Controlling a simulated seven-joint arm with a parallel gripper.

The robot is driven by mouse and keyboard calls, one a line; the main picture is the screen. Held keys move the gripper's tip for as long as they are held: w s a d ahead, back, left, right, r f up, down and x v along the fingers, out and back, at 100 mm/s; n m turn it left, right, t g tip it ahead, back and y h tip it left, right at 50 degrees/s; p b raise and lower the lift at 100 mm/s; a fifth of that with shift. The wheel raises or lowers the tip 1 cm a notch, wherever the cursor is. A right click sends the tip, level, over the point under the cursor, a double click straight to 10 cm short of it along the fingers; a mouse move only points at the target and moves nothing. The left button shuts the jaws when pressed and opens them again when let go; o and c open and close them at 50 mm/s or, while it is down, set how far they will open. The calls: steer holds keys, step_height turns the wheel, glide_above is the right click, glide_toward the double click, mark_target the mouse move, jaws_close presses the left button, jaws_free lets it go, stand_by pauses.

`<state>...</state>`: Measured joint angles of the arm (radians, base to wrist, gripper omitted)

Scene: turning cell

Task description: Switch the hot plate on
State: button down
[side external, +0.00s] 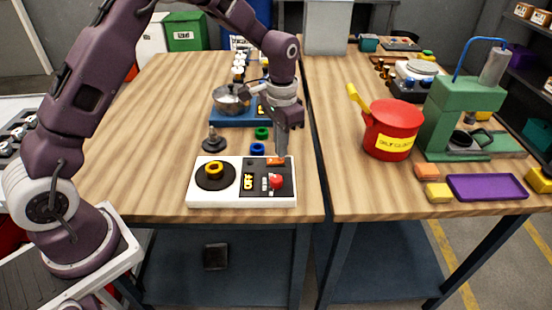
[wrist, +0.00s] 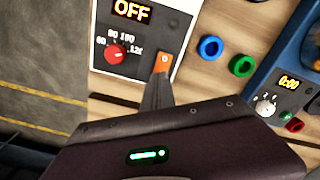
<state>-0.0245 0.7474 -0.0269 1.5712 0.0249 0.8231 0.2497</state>
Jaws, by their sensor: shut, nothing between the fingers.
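The hot plate (side external: 215,199) is a white box near the front edge of the left table. It has a round black plate on its left and a dark control panel on its right. Its display (wrist: 132,10) reads OFF. A red knob (wrist: 116,54) sits below the display, with numbers around it. An orange rocker switch (wrist: 163,63) is beside the knob and also shows in the side view (side external: 275,161). My gripper (side external: 282,153) is shut and empty, pointing down at the orange switch. In the wrist view its fingertips (wrist: 159,82) overlap the switch's lower end; I cannot tell whether they touch.
A yellow ring (side external: 216,167) lies on the black plate. Blue (wrist: 210,47) and green (wrist: 242,65) rings lie close by. A blue device (side external: 230,120) with a metal bowl stands behind. A red pot (side external: 391,135) and a green machine (side external: 448,115) stand on the right table.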

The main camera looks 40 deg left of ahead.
steer(key=shift+f, duration=0.9)
steer(key=shift+r, duration=3.55)
steer(key=s+r+n+t, duration=0.2)
steer(key=s+r+t, duration=0.1)
steer(key=s+r, duration=1.2)
steer(key=s+f+n+t, duration=0.1)
steer(key=s+t, duration=0.1)
steer(key=s, duration=1.3)
steer(key=shift+d+t, duration=0.15)
steer(key=shift+t, duration=0.15)
